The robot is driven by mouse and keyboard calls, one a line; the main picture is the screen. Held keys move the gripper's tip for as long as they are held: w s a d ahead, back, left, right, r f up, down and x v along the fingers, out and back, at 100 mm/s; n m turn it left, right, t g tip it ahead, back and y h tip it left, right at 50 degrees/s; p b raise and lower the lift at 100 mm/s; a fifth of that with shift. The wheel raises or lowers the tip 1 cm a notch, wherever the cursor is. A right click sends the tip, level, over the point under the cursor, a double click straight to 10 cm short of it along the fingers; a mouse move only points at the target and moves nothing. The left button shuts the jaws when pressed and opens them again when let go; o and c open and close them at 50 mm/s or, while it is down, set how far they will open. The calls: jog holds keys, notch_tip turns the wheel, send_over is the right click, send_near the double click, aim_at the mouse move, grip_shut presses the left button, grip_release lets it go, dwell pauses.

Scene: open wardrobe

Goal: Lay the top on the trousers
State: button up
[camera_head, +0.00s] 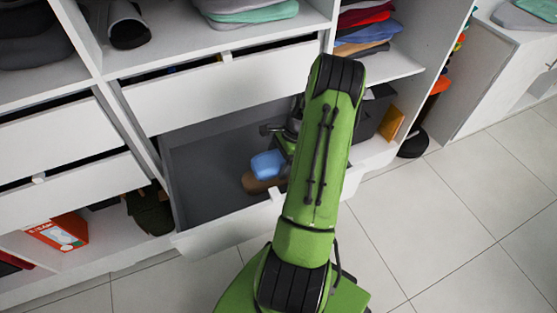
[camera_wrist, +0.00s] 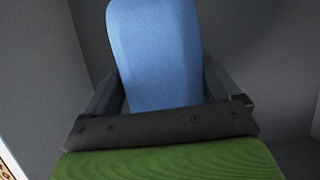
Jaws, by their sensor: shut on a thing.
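The blue folded top (camera_head: 267,164) is in the open grey drawer, and it fills the upper middle of the wrist view (camera_wrist: 155,50). My gripper (camera_wrist: 160,88) is shut on the top's near end, one finger on each side. In the head view my green arm hides most of my gripper. A brown folded garment, apparently the trousers (camera_head: 254,184), shows just below the blue top in the picture, partly covered by it. I cannot tell whether the two touch. The trousers do not show in the wrist view.
The open drawer (camera_head: 196,180) has grey walls and a white front that my arm crosses. A closed white drawer (camera_head: 220,88) is above it. Shelves with folded clothes (camera_head: 367,28) are above right. An orange box (camera_head: 60,233) stands lower left. The tiled floor (camera_head: 440,220) at right is clear.

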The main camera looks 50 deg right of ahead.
aim_at(278, 157)
jog(key=shift+f, duration=0.3)
dwell(0.5)
jog(key=o, duration=0.8)
jog(key=shift+r, duration=0.1)
notch_tip(278, 157, up, 9)
jog(key=p, duration=0.8)
